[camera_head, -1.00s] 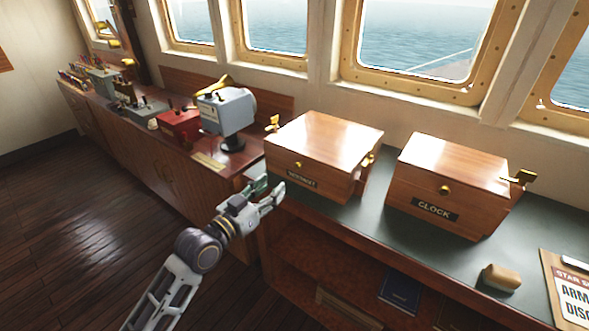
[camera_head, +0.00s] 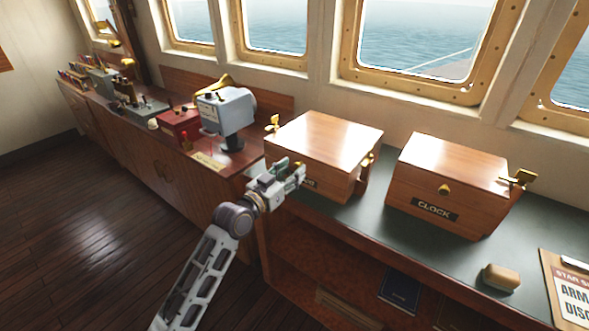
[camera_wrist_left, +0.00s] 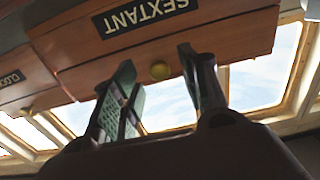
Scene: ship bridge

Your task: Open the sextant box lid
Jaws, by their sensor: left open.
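The sextant box (camera_head: 322,138) is a wooden box with a closed, flat lid, standing on the dark green counter top. Its front label reads SEXTANT in the left wrist view (camera_wrist_left: 146,13), where the box appears upside down. My left gripper (camera_head: 292,170) is at the front of the box and hides the front knob and part of the label in the head view. The gripper is open; contact with the knob cannot be told.
A similar wooden box labelled CLOCK (camera_head: 447,182) stands to the right. Brass fittings (camera_head: 272,123) stick out at the sextant box's sides. A grey instrument (camera_head: 227,110) stands to the left. A small tan block (camera_head: 501,277) and a clipboard (camera_head: 570,290) lie on the right counter.

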